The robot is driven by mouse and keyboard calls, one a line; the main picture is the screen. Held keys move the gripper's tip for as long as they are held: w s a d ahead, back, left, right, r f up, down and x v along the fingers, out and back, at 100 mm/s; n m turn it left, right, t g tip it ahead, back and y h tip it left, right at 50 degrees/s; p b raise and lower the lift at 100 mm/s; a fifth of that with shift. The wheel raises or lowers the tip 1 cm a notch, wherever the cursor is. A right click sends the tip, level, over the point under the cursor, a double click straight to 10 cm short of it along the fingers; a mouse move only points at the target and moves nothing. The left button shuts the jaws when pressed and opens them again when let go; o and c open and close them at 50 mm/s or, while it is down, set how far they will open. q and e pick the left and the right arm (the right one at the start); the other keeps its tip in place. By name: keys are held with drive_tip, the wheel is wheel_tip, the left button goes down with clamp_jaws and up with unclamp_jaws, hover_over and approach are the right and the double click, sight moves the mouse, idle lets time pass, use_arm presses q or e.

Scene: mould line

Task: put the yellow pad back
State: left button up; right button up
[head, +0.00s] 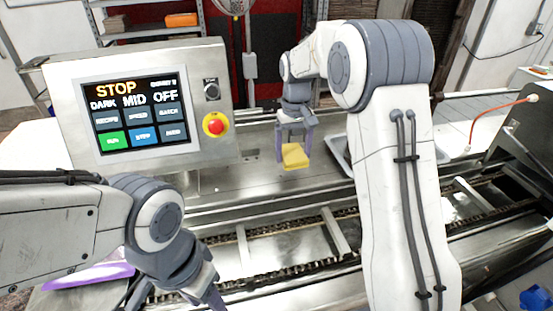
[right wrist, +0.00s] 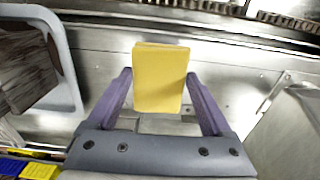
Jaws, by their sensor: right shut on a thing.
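The yellow pad (head: 295,156) is held between the fingers of my right gripper (head: 294,150), above the metal deck behind the conveyor. In the right wrist view the pad (right wrist: 160,78) stands out beyond the purple fingertips (right wrist: 158,100), with bare metal behind it. My right gripper is shut on it. My left gripper (head: 212,300) is at the bottom edge of the head view, mostly cut off, so its opening cannot be judged.
A control panel (head: 140,105) with a screen and red stop button (head: 215,124) stands left of the pad. A chain conveyor (head: 275,262) with crossbars runs in front. A grey-rimmed tray (right wrist: 72,70) lies beside the gripper; yellow and blue items (right wrist: 38,171) show below it.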

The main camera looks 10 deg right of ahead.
drive_tip(key=p, duration=0.2)
hover_over(277, 174)
wheel_tip(277, 174, down, 3)
drive_tip(key=shift+f, duration=0.1)
wheel_tip(277, 174, down, 4)
drive_tip(key=shift+r+p, duration=0.2)
drive_tip(key=shift+p, duration=0.8)
use_arm(q)
wheel_tip(277, 174, up, 5)
drive_tip(key=shift+s+f, duration=0.1)
use_arm(e)
drive_tip(key=shift+f, duration=0.3)
drive_tip(key=o, duration=1)
drive_tip(key=shift+f, duration=0.1)
drive_tip(key=shift+c, duration=0.2)
drive_tip(key=shift+r, duration=0.2)
drive_tip(key=shift+w+r, duration=0.1)
drive_tip(key=shift+r, duration=0.2)
wheel_tip(277, 174, up, 11)
drive_tip(key=b, duration=0.3)
drive_tip(key=shift+r, duration=0.2)
use_arm(q)
wheel_tip(277, 174, down, 3)
